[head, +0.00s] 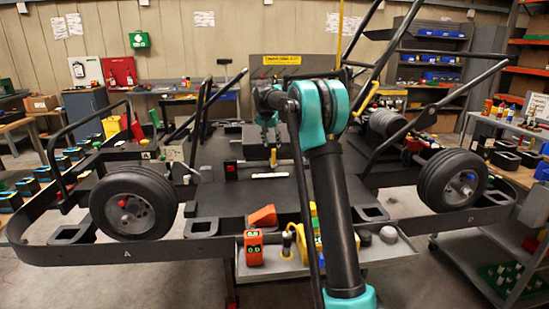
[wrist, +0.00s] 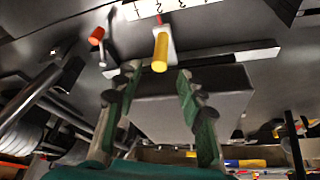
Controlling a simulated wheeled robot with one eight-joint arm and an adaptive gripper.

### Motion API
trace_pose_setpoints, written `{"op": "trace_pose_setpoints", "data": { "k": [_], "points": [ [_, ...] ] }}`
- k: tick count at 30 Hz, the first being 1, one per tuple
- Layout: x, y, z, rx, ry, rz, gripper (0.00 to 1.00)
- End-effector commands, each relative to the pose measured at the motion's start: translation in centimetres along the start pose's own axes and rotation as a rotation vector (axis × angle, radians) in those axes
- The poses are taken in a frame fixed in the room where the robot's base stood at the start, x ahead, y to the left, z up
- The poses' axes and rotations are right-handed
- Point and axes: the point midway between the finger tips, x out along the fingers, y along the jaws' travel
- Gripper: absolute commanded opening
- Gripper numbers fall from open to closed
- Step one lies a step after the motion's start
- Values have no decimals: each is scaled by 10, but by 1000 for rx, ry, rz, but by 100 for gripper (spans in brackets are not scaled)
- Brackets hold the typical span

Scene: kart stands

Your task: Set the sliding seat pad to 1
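The seat pad (wrist: 225,88) is a dark grey block on the kart's flat floor, in the middle of the wrist view; it also shows in the head view (head: 254,149). A handle with a yellow end (wrist: 160,52) stands by the pad's edge, its white stem pointing toward a white number strip (wrist: 182,6). The strip also shows in the head view (head: 269,176); I cannot read its digits surely. My gripper (wrist: 158,73) is open and empty, its two green fingers apart over the pad. The yellow end appears between and beyond the fingertips; I see no contact.
A red-ended peg (wrist: 97,36) stands beside the strip; it also shows in the head view (head: 229,165). Kart frame bars and two wheels (head: 133,203) flank the floor. A front tray (head: 290,264) holds an orange device (head: 253,248) and small items.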

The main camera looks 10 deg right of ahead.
Motion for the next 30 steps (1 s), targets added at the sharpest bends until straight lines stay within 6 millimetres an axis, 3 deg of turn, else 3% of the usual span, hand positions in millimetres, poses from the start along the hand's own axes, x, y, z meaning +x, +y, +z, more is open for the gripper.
{"op": "trace_pose_setpoints", "data": {
  "k": [9, 15, 28, 30],
  "points": [
    [62, 0, 0, 0, 0, 0, 39],
    [87, 0, 0, 0, 0, 0, 39],
    [96, 0, 0, 0, 0, 0, 39],
    [96, 0, 0, 0, 0, 0, 32]
  ]
}}
